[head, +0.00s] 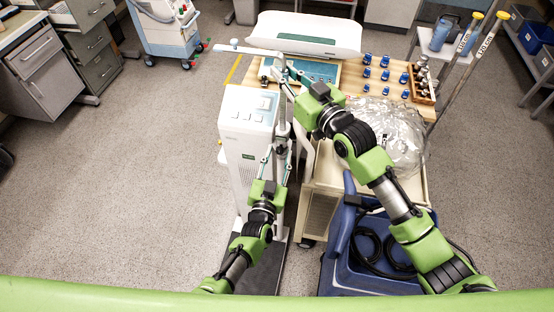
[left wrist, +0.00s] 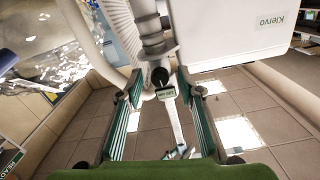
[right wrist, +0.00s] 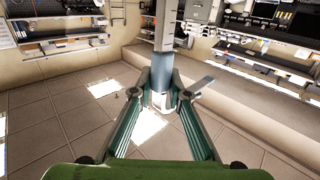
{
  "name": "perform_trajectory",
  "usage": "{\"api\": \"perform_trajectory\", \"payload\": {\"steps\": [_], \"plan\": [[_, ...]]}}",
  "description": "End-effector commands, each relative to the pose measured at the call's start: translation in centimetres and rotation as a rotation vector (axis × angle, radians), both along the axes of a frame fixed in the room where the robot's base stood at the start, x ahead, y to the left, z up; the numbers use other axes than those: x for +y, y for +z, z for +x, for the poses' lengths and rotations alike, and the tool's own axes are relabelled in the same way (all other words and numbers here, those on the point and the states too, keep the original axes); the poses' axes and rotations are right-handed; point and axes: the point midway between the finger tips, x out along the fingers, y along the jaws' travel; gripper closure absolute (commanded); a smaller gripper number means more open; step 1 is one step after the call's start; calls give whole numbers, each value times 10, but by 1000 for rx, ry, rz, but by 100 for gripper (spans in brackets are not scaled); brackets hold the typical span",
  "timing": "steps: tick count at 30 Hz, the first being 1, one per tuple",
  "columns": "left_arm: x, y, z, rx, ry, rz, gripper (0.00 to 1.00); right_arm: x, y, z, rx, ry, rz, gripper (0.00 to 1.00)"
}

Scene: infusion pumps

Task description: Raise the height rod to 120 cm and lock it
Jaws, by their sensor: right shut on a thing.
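The height rod (head: 282,112) is a grey upright beside the white column unit (head: 248,135), with a flat white arm (head: 240,47) near its top. My right gripper (head: 287,78) is shut on the upper rod; the right wrist view shows its fingertips against a grey-blue section (right wrist: 172,68). My left gripper (head: 271,152) is lower, beside the rod. In the left wrist view its fingers stand apart on either side of a black knob (left wrist: 160,76) and a small label tag (left wrist: 166,92) on the rod; contact is not visible. The rod's height reading is not legible.
A clear plastic bag (head: 400,135) and a blue bin (head: 365,270) are at the right. Yellow-topped poles (head: 487,40) stand farther right. Floor at left is clear.

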Motion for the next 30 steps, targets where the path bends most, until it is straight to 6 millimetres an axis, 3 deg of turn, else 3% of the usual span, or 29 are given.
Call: {"api": "perform_trajectory", "payload": {"steps": [5,18,24,30], "plan": [[3,-1,-16,2,0,-1,66,0,2,1,-5,-1,2,100],[20,-1,-101,2,0,1,66,0,2,1,-5,-1,1,100],[23,0,-116,0,0,1,66,0,3,0,-5,-1,1,100],[23,0,-118,0,0,0,66,0,3,0,-5,-1,1,100]]}}
